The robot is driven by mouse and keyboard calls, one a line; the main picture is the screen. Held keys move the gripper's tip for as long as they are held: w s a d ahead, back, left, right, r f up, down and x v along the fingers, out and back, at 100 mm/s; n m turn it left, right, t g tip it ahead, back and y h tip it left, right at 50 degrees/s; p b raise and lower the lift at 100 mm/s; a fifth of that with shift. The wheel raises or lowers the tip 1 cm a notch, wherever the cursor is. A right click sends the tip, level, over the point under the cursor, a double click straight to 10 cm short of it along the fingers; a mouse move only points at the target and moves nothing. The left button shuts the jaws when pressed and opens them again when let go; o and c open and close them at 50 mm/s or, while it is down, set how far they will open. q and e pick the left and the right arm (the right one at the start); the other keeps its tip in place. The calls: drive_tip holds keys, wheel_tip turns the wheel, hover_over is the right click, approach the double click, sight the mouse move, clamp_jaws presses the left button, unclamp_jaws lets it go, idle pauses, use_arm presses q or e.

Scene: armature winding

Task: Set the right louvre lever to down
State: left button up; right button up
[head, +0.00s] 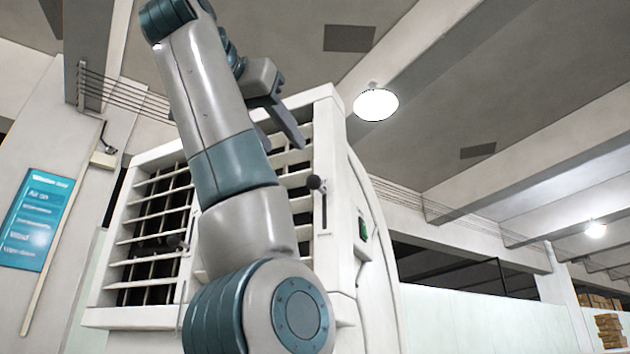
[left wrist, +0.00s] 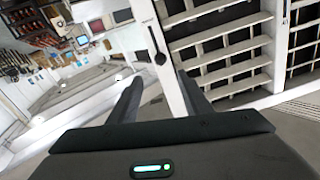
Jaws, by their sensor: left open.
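The right louvre lever (head: 315,183) has a black knob. It stands on the right front post of the white louvred cabinet, with the knob at the upper end of its dark slot. It also shows in the left wrist view (left wrist: 160,58), which looks upside down, just beyond and between my finger ends. My left gripper (head: 284,112) is open and empty, above and to the left of the knob in the head view. Its two dark fingers also show in the left wrist view (left wrist: 158,88), apart from the lever. My right gripper is not in view.
The white cabinet (head: 338,125) has louvre slats in two bays, partly hidden by my left arm. A second lever (head: 176,241) is on the middle post. A green switch (head: 363,229) is on the cabinet's right side. A blue sign (head: 38,220) hangs at left.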

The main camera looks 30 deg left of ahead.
use_arm(q)
drive_tip(key=w+p, duration=0.2)
drive_tip(key=p, duration=0.3)
approach(311, 178)
drive_tip(key=w, duration=0.3)
drive_tip(key=w+p, duration=0.1)
drive_tip(key=w, duration=0.1)
drive_tip(key=w+a+p, duration=0.1)
drive_tip(key=w+p, duration=0.1)
drive_tip(key=w, duration=0.1)
drive_tip(key=w+a+p, duration=0.1)
drive_tip(key=w, duration=0.2)
drive_tip(key=shift+w+a, duration=0.1)
drive_tip(key=shift+a, duration=0.05)
drive_tip(key=shift+w, duration=0.15)
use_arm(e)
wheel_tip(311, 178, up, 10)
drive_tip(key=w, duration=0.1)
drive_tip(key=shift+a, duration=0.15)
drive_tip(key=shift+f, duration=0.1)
use_arm(q)
drive_tip(key=shift+c, duration=0.5)
drive_tip(key=shift+f, duration=0.1)
clamp_jaws()
